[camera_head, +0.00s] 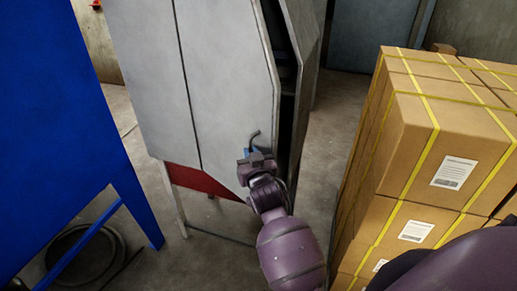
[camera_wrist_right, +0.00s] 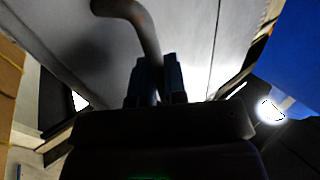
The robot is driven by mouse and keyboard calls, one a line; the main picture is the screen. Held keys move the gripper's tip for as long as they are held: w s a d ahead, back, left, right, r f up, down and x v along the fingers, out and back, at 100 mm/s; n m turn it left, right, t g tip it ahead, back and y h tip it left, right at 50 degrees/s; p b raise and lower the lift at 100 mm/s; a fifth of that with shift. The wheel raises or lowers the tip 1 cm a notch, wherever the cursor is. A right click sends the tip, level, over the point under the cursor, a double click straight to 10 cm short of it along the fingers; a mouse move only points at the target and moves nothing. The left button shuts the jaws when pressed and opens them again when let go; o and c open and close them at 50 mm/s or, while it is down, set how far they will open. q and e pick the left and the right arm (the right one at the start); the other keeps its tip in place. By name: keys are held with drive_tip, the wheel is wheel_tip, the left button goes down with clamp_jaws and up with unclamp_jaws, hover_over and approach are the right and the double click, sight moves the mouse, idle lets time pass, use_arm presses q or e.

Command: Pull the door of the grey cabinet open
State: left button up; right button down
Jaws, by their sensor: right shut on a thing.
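The grey cabinet (camera_head: 148,62) stands left of centre in the head view. Its grey door (camera_head: 225,82) has a dark gap along its right edge, so it stands ajar. The bent grey door handle (camera_head: 254,137) sits near the door's lower right; its curved bar also shows in the right wrist view (camera_wrist_right: 135,20). My right gripper (camera_head: 256,157) is shut on the handle, its blue fingers (camera_wrist_right: 159,82) on either side of the bar. The fingers hide the lower part of the handle. My left gripper is not in view.
A blue panel on legs (camera_head: 62,110) stands at the left. Strapped cardboard boxes (camera_head: 405,145) are stacked close on the right. Bare floor (camera_head: 345,110) shows between the cabinet and the boxes. A dark round object (camera_head: 85,258) lies under the blue panel.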

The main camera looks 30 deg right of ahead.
idle(0.3)
drive_tip(key=c, duration=1.2)
unclamp_jaws()
drive_tip(key=shift+r, duration=0.15)
